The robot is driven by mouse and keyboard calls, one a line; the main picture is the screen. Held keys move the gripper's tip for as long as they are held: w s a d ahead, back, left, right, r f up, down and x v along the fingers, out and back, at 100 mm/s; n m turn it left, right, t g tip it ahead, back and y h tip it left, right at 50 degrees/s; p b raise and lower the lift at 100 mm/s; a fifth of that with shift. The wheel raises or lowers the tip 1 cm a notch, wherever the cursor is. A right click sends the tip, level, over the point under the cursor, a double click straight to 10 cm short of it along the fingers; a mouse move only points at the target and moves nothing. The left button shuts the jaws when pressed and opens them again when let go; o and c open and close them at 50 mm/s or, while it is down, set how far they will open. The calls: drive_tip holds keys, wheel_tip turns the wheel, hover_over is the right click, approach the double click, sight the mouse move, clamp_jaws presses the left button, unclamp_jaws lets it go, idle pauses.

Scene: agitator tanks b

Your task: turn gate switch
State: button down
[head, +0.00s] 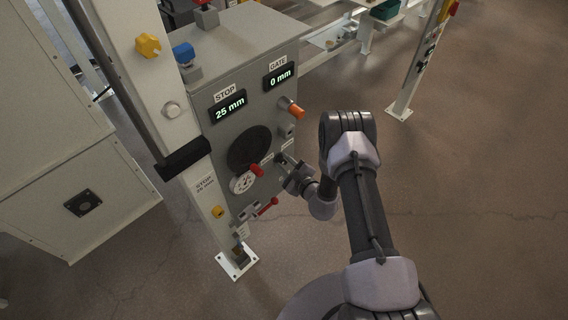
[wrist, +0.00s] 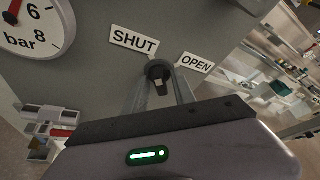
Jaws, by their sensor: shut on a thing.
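The gate switch (wrist: 158,74) is a dark round knob with a light pointer mark on the grey panel, between the labels SHUT (wrist: 134,41) and OPEN (wrist: 195,63). In the wrist view my gripper (wrist: 168,92) is shut on the switch, one finger on each side of it. In the head view my gripper (head: 294,178) reaches the lower right of the grey control box (head: 226,60), and the switch is mostly hidden there. The GATE display (head: 280,75) reads 0 mm and the STOP display (head: 228,106) reads 25 mm.
A black handwheel (head: 249,148) with a red knob, a pressure gauge (head: 242,183), an orange-tipped lever (head: 296,111) and a red-handled lever (head: 268,206) crowd the panel near my gripper. A white post (head: 168,110) stands left of it.

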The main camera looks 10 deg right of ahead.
drive_tip(key=shift+w+d+m+g+y+b, duration=0.15)
drive_tip(key=shift+m+g+y+b, duration=0.3)
drive_tip(key=shift+m, duration=0.75)
drive_tip(key=m+g+y+b, duration=0.1)
drive_tip(key=m+y, duration=0.1)
drive_tip(key=m, duration=0.1)
drive_tip(key=shift+d+g, duration=0.15)
drive_tip(key=shift+g, duration=0.2)
drive_tip(key=m+g+y+b, duration=0.1)
drive_tip(key=m+b, duration=0.1)
drive_tip(key=m, duration=0.1)
drive_tip(key=shift+w+d+f+y+b, duration=0.1)
drive_tip(key=shift+y+b, duration=0.25)
drive_tip(key=shift+b, duration=0.05)
drive_tip(key=shift+m+g+y+b, duration=0.3)
drive_tip(key=shift+m+y+b, duration=0.5)
drive_tip(key=shift+m+b, duration=0.4)
drive_tip(key=shift+m, duration=0.3)
drive_tip(key=c, duration=1.4)
unclamp_jaws()
drive_tip(key=shift+d, duration=0.1)
